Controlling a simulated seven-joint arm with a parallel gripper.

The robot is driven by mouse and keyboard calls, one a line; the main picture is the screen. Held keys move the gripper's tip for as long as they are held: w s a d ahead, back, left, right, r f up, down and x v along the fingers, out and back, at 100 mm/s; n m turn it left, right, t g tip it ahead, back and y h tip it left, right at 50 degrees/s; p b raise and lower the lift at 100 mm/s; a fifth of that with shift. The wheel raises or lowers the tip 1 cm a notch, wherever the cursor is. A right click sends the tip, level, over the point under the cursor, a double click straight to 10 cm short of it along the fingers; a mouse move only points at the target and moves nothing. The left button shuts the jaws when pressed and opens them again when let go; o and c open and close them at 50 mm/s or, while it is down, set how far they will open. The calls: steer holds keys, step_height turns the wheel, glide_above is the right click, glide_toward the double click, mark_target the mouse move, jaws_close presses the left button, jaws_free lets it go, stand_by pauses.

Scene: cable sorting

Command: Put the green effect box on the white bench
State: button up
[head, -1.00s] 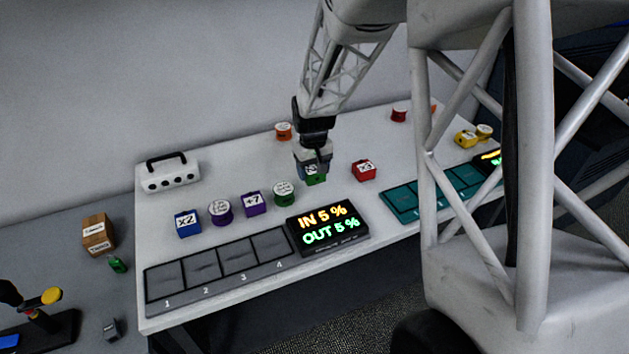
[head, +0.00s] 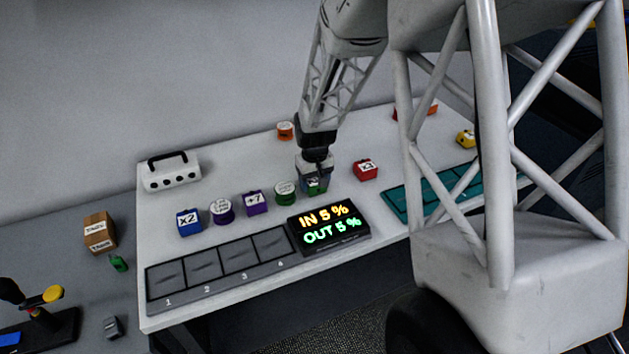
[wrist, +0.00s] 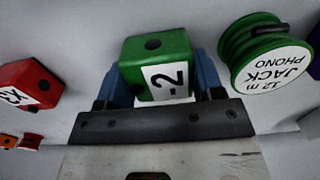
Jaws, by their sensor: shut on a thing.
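The green effect box (head: 315,186), marked -2 in the wrist view (wrist: 142,50), is between the two blue fingers of my gripper (head: 314,181). In the wrist view the fingers of my gripper (wrist: 165,85) are shut on its sides. In the head view the fingers hide most of the box. It is over the white bench (head: 240,170), just behind the lit display; I cannot tell whether it touches the bench top.
A green cable spool (head: 286,193) is close on the left, a red box (head: 365,169) on the right. The display (head: 331,225) stands in front, beside a grey four-slot tray (head: 222,268). A teal tray (head: 405,203) is to the right.

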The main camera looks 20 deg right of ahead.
mark_target(315, 179)
steer(key=shift+f, duration=0.1)
steer(key=o, duration=1)
step_height(315, 179, up, 12)
stand_by(0.5)
stand_by(0.5)
